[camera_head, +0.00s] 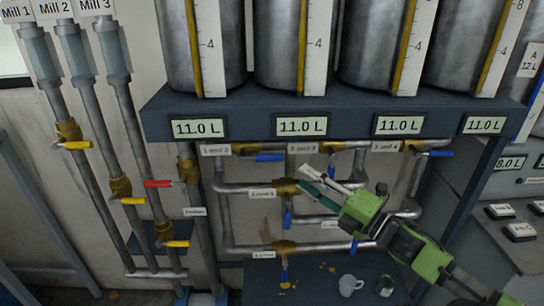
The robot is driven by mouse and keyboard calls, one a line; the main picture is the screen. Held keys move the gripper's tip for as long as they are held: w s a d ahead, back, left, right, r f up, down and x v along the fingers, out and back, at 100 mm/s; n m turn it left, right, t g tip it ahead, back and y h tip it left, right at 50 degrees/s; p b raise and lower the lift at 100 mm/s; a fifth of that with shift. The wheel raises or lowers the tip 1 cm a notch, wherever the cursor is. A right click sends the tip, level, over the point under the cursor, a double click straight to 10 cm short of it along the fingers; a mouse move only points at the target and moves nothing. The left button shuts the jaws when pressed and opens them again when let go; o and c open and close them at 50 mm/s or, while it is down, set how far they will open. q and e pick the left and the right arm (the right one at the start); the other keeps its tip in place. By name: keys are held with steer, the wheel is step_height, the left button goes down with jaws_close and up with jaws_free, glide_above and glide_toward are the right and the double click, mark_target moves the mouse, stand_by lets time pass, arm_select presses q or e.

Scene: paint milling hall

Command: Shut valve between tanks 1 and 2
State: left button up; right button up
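Below the tanks, a brass valve (287,187) sits on a horizontal pipe. Its blue handle (287,218) hangs down, across the pipe. The small label (262,193) left of it seems to begin with "1 and"; its second number is too small to read surely. My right gripper (302,176) comes in from the lower right, its two fingers spread apart with nothing seen between them. Its fingertips appear close to the right of the brass valve, above the blue handle; I cannot tell if they touch. My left gripper is not in view.
Other blue handles show nearby: one lies level at the upper left (270,158), another at the upper right (440,153), and one hangs low (284,275). Tank displays (306,127) read 11.0 L. A mug (347,284) stands below. Mill pipes (87,150) stand left.

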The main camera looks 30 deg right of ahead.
mark_target(278, 160)
steer(key=p+x, duration=0.2)
steer(key=x, duration=0.8)
steer(key=shift+w+r, duration=0.15)
steer(key=shift+w, duration=0.05)
steer(key=shift+w+a+p, duration=0.2)
steer(key=shift+w+p, duration=0.25)
steer(key=shift+w, duration=0.25)
jaws_close()
